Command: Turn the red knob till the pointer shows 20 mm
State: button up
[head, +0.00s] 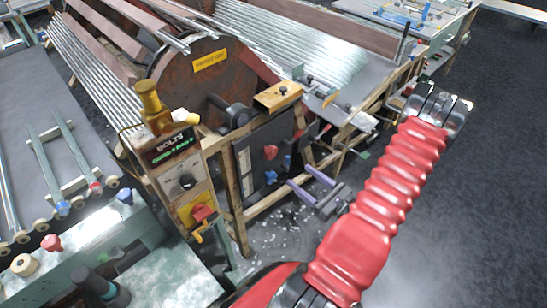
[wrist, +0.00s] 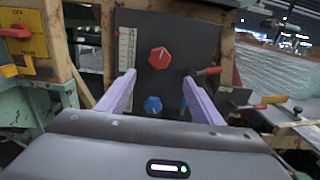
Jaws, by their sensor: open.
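The red knob (head: 270,152) sits on a dark upright panel (head: 257,190) in a wooden frame. In the wrist view the red knob (wrist: 159,57) is near the panel's middle, with a pale mark on its face. A white scale strip (wrist: 127,50) runs down the panel to its left; its numbers and pointer are too small to read. A blue knob (wrist: 153,105) sits below the red one. My gripper (head: 300,176) is open, its two purple fingers facing the panel, apart from the red knob. In the wrist view my gripper (wrist: 158,76) has nothing between its fingers.
A red-handled lever (wrist: 207,71) juts out right of the panel. A control box (head: 180,170) with a black dial and a yellow switch plate stands left of the panel. Glass tubes (head: 290,50) lie on the bench behind. Open floor (head: 480,180) is at the right.

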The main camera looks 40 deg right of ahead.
aim_at(273, 155)
jog(key=shift+w, duration=0.15)
jog(key=shift+w+a, duration=0.15)
jog(key=shift+w, duration=3.25)
jog(key=shift+w+a, duration=0.1)
jog(key=shift+w, duration=3.3)
jog(key=shift+c, duration=0.7)
jog(key=c, duration=0.9)
jog(key=shift+a, duration=0.2)
jog(key=shift+d, duration=0.1)
